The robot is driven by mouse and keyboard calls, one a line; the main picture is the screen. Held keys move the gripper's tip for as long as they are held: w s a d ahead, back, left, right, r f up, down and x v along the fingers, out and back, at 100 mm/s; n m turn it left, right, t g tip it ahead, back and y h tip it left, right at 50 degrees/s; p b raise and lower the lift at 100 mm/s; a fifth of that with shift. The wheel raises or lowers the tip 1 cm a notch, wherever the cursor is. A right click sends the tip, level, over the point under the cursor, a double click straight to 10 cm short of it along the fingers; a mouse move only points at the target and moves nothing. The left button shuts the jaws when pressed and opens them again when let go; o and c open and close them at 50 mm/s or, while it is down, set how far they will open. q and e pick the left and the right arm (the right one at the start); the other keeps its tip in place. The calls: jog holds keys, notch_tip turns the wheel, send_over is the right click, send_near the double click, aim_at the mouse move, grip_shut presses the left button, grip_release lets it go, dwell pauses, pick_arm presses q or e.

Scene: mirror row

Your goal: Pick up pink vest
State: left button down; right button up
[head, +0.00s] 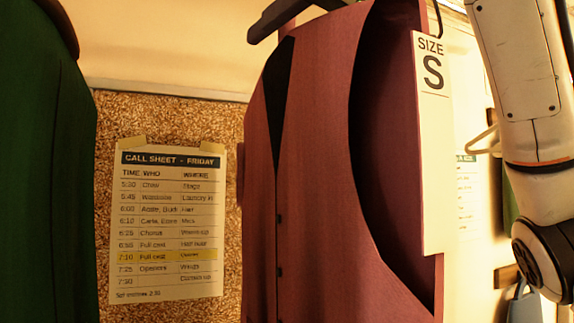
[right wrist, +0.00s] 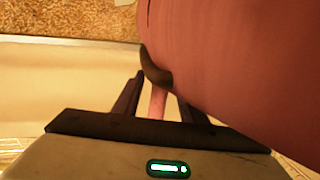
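The pink vest (head: 315,150) hangs on a dark hanger (head: 280,18) in the middle of the head view, with a white size S tag (head: 433,140) at its right. In the right wrist view the vest (right wrist: 235,70) fills the upper right, and a dark hanger end (right wrist: 152,68) sticks out from its edge. My right gripper (right wrist: 158,88) is open, with its two fingers apart just below the hanger end. A narrow pinkish strip shows between the fingers; I cannot tell whether they touch it. The right fingers are not visible in the head view. My left gripper is out of view.
A green garment (head: 45,170) hangs at the left. A call sheet (head: 168,225) is taped to the speckled board (head: 225,120) behind. A padlock-like object (head: 524,305) is at the lower right, near my right arm. A gap separates the green garment and the vest.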

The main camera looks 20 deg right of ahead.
jog(key=x, duration=0.3)
jog(key=shift+w+p, duration=0.15)
jog(key=shift+p, duration=0.15)
grip_shut()
jog(key=shift+r, duration=0.1)
